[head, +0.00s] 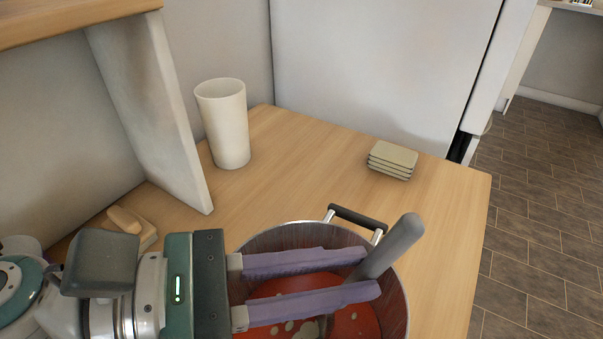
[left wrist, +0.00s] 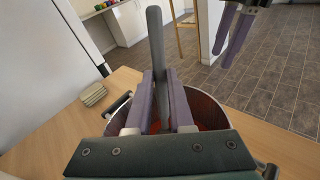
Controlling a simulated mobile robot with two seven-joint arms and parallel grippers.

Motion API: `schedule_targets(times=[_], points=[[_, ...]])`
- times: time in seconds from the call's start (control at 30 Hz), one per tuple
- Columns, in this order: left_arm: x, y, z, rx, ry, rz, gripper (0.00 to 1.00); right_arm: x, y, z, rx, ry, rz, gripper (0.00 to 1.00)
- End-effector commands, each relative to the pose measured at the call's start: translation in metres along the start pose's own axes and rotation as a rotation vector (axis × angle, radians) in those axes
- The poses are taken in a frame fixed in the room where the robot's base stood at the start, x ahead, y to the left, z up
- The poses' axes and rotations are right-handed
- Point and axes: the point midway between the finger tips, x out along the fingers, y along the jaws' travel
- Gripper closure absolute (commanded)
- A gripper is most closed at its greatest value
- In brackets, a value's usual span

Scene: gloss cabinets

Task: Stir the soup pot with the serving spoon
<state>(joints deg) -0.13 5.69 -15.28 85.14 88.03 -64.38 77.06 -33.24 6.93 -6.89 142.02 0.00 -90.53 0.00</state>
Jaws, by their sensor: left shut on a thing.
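The soup pot (head: 290,238) is a metal pot at the bottom of the head view, with red soup (head: 355,322) and pale bits inside. The serving spoon (head: 400,240) has a thick grey handle that leans up to the right; its lower end is in the soup and its bowl is hidden. My left gripper (head: 368,273) reaches over the pot from the left, its purple fingers shut on the spoon's handle. In the left wrist view the handle (left wrist: 155,45) rises between the fingers. My right gripper (left wrist: 228,58) shows there at the top right, apart from the pot; its opening is unclear.
A white cup (head: 224,125) stands by the wall behind the pot. A stack of beige square pieces (head: 392,160) lies at the back right. A small tan wooden object (head: 130,222) is at the left. The wooden counter (head: 300,160) is clear between them; its right edge drops to tiled floor.

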Motion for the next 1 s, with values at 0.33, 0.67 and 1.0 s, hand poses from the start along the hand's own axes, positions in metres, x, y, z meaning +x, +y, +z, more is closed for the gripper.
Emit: schedule_targets(times=[0.33,0.67,1.0], points=[[-0.013,0.023,-0.008,0.003,0.001,0.001,1.0,0.017,0.0,0.005,-0.002,0.001,0.002,0.5],[-0.042,0.005,-0.004,-0.004,0.001,0.0,1.0,0.002,0.001,0.001,-0.002,0.001,0.002,0.5],[-0.033,-0.026,0.003,-0.002,-0.003,-0.001,1.0,-0.015,0.0,-0.005,0.002,0.002,-0.001,0.5]])
